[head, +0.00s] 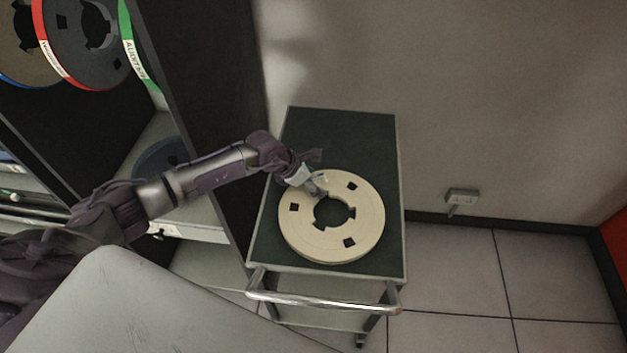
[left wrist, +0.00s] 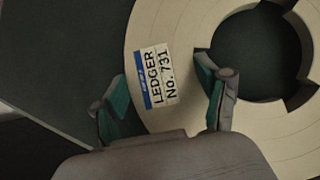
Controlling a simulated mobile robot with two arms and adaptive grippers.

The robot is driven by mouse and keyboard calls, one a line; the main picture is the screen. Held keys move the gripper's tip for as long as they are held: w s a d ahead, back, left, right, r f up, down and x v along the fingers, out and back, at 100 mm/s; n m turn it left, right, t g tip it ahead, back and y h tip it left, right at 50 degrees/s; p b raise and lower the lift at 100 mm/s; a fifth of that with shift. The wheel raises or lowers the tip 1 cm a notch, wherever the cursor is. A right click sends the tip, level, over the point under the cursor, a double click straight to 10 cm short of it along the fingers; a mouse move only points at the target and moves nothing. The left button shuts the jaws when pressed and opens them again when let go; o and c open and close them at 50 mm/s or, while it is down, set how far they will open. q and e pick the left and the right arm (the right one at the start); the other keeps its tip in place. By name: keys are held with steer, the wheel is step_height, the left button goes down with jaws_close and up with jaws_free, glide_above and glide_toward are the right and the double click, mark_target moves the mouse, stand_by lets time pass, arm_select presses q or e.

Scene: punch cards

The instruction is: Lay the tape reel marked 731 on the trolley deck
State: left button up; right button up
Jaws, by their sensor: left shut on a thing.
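The cream tape reel (head: 362,215) lies flat over the dark green trolley deck (head: 345,135), towards its handle end. In the left wrist view its label reads LEDGER No. 731 on the reel (left wrist: 185,30). My left gripper (head: 318,188) is at the reel's upper left part in the head view. In the left wrist view its fingers (left wrist: 165,100) straddle the ring, one at the outer rim and one in the centre hole. It is shut on the reel. Whether the reel's underside fully touches the deck is hard to tell. My right gripper is not in view.
A dark rack (head: 205,120) stands left of the trolley, with reels on its upper shelf, including a red-edged reel (head: 85,40). The trolley's metal handle (head: 325,300) is at the near end. The far deck is clear.

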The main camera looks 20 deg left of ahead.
arm_select(q)
steer(key=shift+w+f+b, duration=0.1)
steer(key=shift+f+b, duration=0.25)
steer(key=shift+b, duration=0.15)
steer(key=o, duration=1.6)
steer(key=shift+c, duration=0.2)
steer(key=shift+o, duration=1.3)
steer(key=shift+s+f, duration=0.2)
steer(key=shift+c, duration=1.4)
steer(key=shift+r, duration=0.1)
steer(key=shift+w+r+p, duration=0.1)
steer(key=shift+r+p, duration=3.3)
steer(key=shift+r, duration=1.2)
